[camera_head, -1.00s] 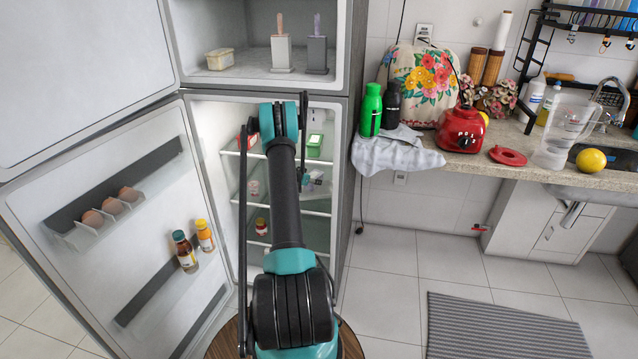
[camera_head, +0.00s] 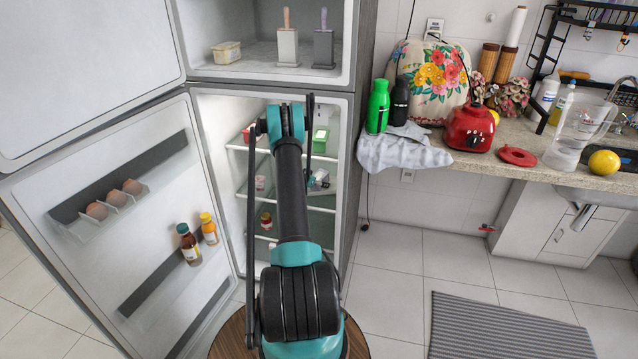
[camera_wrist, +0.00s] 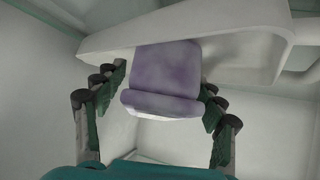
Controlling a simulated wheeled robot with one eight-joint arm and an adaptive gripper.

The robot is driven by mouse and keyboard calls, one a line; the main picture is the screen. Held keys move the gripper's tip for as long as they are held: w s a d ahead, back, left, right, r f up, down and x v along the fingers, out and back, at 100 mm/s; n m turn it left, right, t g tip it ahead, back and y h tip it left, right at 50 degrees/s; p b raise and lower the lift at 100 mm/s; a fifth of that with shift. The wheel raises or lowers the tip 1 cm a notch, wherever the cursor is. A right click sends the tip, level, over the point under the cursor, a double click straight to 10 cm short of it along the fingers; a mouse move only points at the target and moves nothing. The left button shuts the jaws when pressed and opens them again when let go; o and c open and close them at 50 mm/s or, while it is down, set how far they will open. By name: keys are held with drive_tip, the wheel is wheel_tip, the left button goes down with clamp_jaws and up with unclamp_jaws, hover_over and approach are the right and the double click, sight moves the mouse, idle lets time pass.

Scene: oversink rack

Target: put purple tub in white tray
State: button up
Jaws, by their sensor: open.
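The purple tub (camera_wrist: 166,72) is in the middle of the wrist view, with its wide lip toward me. My gripper (camera_wrist: 160,90) is open, with one dark finger on each side of the tub. Whether the fingers touch it is unclear. A white tray-like piece with a raised rim (camera_wrist: 262,32) lies behind the tub and spans the top of the view. I cannot tell whether the tub rests in it or stands in front of it. In the head view my arm reaches into the open fridge and hides the gripper, the tub and this tray.
The fridge door (camera_head: 130,220) stands open at left, holding eggs (camera_head: 115,198) and bottles (camera_head: 188,244). Fridge shelves (camera_head: 322,208) hold small items, including a green box (camera_head: 320,141). A counter (camera_head: 520,168) with a red blender base (camera_head: 469,128) is at right.

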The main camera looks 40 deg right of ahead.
drive_tip(key=s+a+r+n+y, duration=0.2)
drive_tip(key=s+a+r, duration=0.2)
drive_tip(key=a+r, duration=0.5)
drive_tip(key=s+a+r+n+t+y, duration=0.15)
drive_tip(key=s+a+r, duration=0.4)
drive_tip(key=a, duration=0.55)
drive_tip(key=s+a+r+n+g+y, duration=0.1)
drive_tip(key=s+a+r+n, duration=0.25)
drive_tip(key=a+r, duration=0.6)
drive_tip(key=s+a+n+y, duration=0.6)
drive_tip(key=s+a, duration=1.6)
drive_tip(key=s, duration=0.4)
drive_tip(key=shift+s+n, duration=0.4)
drive_tip(key=shift+n, duration=0.3)
drive_tip(key=shift+d, duration=0.1)
